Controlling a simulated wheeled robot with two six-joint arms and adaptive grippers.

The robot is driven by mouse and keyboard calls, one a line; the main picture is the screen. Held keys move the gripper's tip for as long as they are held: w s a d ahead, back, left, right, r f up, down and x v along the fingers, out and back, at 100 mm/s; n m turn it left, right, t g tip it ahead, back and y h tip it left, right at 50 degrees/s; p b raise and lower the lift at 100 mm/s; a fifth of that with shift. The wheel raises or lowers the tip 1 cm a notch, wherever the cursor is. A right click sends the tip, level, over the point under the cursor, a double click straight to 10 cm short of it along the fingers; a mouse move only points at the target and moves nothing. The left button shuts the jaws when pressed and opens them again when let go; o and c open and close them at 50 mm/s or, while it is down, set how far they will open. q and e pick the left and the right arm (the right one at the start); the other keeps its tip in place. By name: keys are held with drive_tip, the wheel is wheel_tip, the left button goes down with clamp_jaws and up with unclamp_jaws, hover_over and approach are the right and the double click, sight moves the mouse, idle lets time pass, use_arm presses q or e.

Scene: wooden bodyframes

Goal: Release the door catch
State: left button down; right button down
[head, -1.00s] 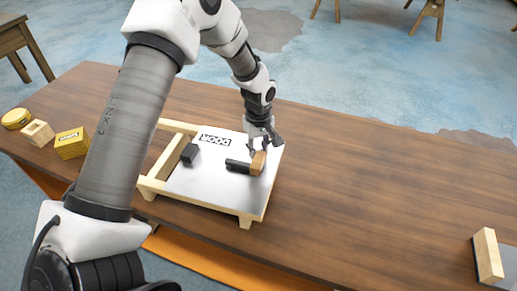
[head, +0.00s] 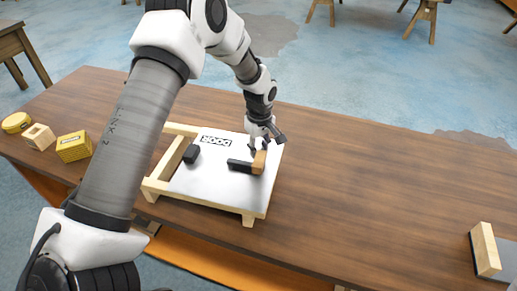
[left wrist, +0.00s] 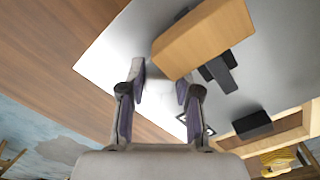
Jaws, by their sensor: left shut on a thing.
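The door (head: 210,182) is a pale grey panel marked "DOOR", lying in a light wooden frame (head: 155,186) on the table. The catch is an orange-brown wooden block (head: 259,162) near the panel's right edge, with a black bar (head: 239,166) beside it. My left gripper (head: 259,147) is at the far end of this block. In the left wrist view, the fingers (left wrist: 162,80) stand a little apart, with the near end of the wooden block (left wrist: 205,38) at their tips; they are shut on it. The exact contact is hard to see. My right gripper is out of view.
A black block (head: 191,154) sits at the panel's left side. A yellow round thing (head: 16,122), a wooden block with a hole (head: 39,137) and a yellow box (head: 73,146) stand at the left. A wood-and-grey piece (head: 485,250) is at the right. The table between is clear.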

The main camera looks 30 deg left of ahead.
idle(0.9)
use_arm(q)
drive_tip(key=c, duration=0.8)
unclamp_jaws()
drive_tip(key=shift+w, duration=0.1)
drive_tip(key=shift+c, duration=0.2)
drive_tip(key=shift+w+f, duration=0.1)
drive_tip(key=shift+f, duration=0.05)
wheel_tip(320, 180, up, 12)
